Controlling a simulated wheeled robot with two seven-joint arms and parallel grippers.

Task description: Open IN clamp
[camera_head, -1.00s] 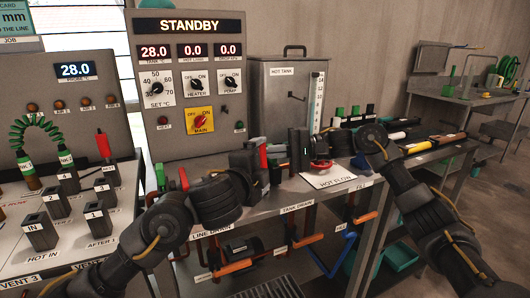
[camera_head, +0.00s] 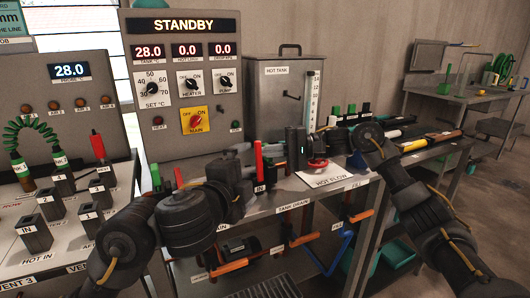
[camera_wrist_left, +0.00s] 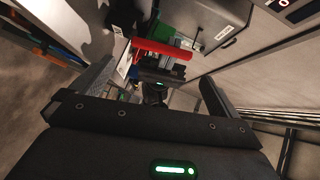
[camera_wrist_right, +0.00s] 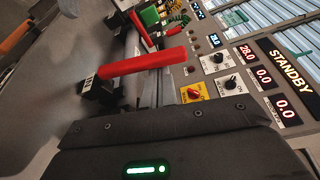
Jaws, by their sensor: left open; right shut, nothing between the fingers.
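The IN clamp (camera_head: 258,163) has a red handle that stands upright from a black base with an IN label, at the bench's front edge in the head view. Its red handle also shows in the left wrist view (camera_wrist_left: 163,50) and, large, in the right wrist view (camera_wrist_right: 142,65). My left gripper (camera_head: 246,165) is open and empty, just left of the clamp, with its spread fingers facing the handle in the left wrist view. My right gripper (camera_head: 285,143) is shut and empty, to the right of the handle. Its fingertips are hard to make out.
A red knob (camera_head: 317,164) and the HOT FLOW card (camera_head: 328,178) lie right of the clamp. The control cabinet (camera_head: 188,85) and hot tank (camera_head: 280,95) stand behind. Labelled black sockets (camera_head: 48,203) fill the left panel. Orange-handled valves (camera_head: 305,239) hang below the bench.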

